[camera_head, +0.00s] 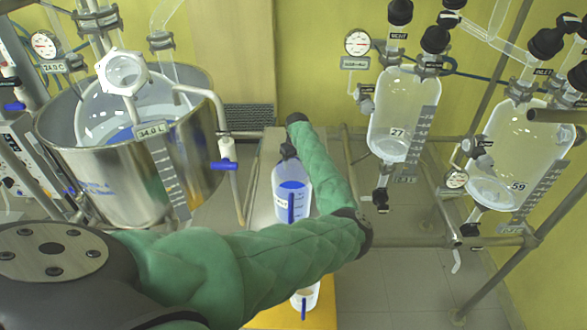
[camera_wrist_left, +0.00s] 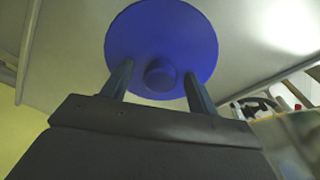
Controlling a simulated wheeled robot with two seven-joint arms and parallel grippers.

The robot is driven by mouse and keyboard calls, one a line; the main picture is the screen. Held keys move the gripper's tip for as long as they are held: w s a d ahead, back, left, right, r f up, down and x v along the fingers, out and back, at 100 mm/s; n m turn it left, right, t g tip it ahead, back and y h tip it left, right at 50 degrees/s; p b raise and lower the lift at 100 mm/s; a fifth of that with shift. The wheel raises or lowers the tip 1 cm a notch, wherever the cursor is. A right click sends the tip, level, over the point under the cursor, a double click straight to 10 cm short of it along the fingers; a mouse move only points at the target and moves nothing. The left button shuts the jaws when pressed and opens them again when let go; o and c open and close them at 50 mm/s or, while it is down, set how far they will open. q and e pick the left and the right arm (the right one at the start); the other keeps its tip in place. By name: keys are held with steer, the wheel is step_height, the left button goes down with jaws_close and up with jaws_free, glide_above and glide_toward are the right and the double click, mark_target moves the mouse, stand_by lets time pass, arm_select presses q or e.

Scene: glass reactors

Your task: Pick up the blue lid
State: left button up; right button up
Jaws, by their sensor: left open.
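The blue lid (camera_wrist_left: 160,32) is a round blue disc with a small round knob (camera_wrist_left: 160,76) at its centre; it shows in the left wrist view against a pale grey surface. My left gripper (camera_wrist_left: 157,73) is open, with one finger on each side of the knob in the picture and gaps between. I cannot tell how far the fingertips are from the disc. In the head view my green-sleeved left arm bends over the bench, and I cannot make out the lid there. My right gripper is not in view.
A steel vessel (camera_head: 85,170) is at left. Glass reactors (camera_head: 397,112) (camera_head: 520,150) hang on a frame at right.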

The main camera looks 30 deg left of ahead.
arm_select(q)
steer(key=c, duration=1.1)
steer(key=shift+r, duration=0.1)
